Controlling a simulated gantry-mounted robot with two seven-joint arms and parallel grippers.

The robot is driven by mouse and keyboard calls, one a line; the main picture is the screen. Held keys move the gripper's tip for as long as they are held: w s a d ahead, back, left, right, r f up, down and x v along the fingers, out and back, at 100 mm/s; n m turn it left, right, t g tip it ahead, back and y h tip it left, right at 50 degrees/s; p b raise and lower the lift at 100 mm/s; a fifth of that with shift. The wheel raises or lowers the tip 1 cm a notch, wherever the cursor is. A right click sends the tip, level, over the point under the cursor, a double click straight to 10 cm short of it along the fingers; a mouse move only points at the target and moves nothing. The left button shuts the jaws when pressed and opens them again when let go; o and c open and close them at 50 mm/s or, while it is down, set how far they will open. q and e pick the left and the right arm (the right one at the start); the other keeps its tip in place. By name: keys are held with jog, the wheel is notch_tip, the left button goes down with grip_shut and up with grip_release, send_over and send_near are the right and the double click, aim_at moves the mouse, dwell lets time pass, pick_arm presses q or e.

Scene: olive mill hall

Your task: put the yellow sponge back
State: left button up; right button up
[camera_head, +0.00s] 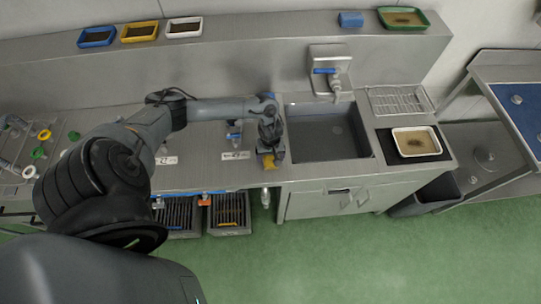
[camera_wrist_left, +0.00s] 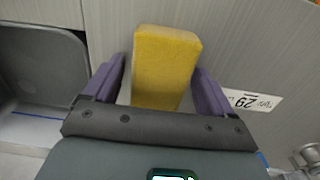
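The yellow sponge (camera_head: 280,158) is at the steel counter, just left of the sink, partly hidden by my left gripper (camera_head: 267,152) in the head view. In the left wrist view the sponge (camera_wrist_left: 164,70) is a yellow block between the two purple fingers of my left gripper (camera_wrist_left: 160,78). The fingers are spread, with a narrow gap showing at the sponge's left side. On the right the finger overlaps or touches its edge; I cannot tell which. The sponge's lower end is hidden by the gripper body. My right gripper is in neither view.
The sink (camera_head: 325,133) with its tap (camera_head: 332,82) is right of the gripper. A wire rack (camera_head: 400,99) and a white tray (camera_head: 395,143) on a dark surface lie further right. Blue, yellow and white trays line the back ledge. A numbered label (camera_head: 235,155) lies left.

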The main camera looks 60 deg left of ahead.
pick_arm(q)
jog(key=shift+o, duration=0.3)
jog(key=shift+r, duration=0.2)
notch_tip(320, 180, up, 11)
jog(key=p, duration=0.2)
jog(key=w+d+m+t+h, duration=0.2)
jog(key=d+m+t, duration=0.3)
jog(key=d+m, duration=1.25)
jog(key=s+d+r+n+y, duration=0.1)
jog(key=s+d+r, duration=0.1)
jog(key=s, duration=0.4)
jog(key=s+d+r+n+g, duration=0.1)
jog(key=s+d+r, duration=0.2)
jog(key=s+r, duration=0.2)
jog(key=shift+s+d+r+y, duration=0.15)
jog(key=shift+s+y, duration=0.25)
jog(key=shift+s, duration=0.4)
